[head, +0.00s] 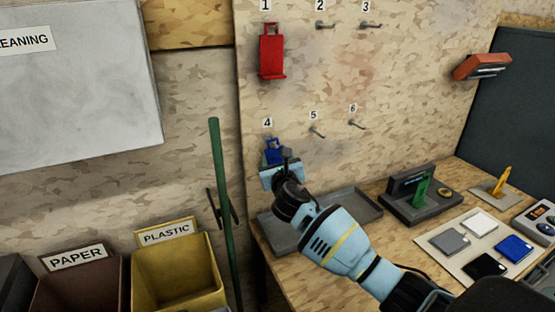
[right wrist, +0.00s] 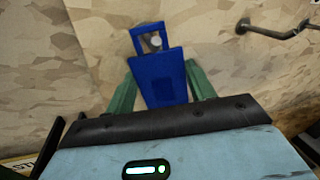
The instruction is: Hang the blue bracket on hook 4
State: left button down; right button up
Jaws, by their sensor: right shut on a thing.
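The blue bracket (head: 273,156) is at the wall board just below the number 4 label (head: 267,123). My right gripper (head: 277,162) is shut on it, with green fingers on both sides of its body in the right wrist view (right wrist: 160,85). The bracket's open top frame points up. The round grey tip of hook 4 (right wrist: 155,41) shows inside that frame. I cannot tell whether the frame rests on the hook. In the head view the gripper hides the bracket's lower part. My left gripper is not in view.
A red bracket (head: 271,56) hangs at position 1. Hooks 2 (head: 324,24), 3 (head: 371,25), 5 (head: 317,131) and 6 (head: 357,124) are bare. A grey tray (head: 345,204) lies on the bench below. A green pole (head: 225,200) stands left of the board.

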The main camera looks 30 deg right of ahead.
jog(key=shift+r, duration=0.1)
jog(key=o, duration=1.1)
jog(key=shift+o, duration=0.3)
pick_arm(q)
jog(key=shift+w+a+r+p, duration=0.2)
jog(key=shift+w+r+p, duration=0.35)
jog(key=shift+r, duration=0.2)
pick_arm(e)
jog(key=v, duration=0.8)
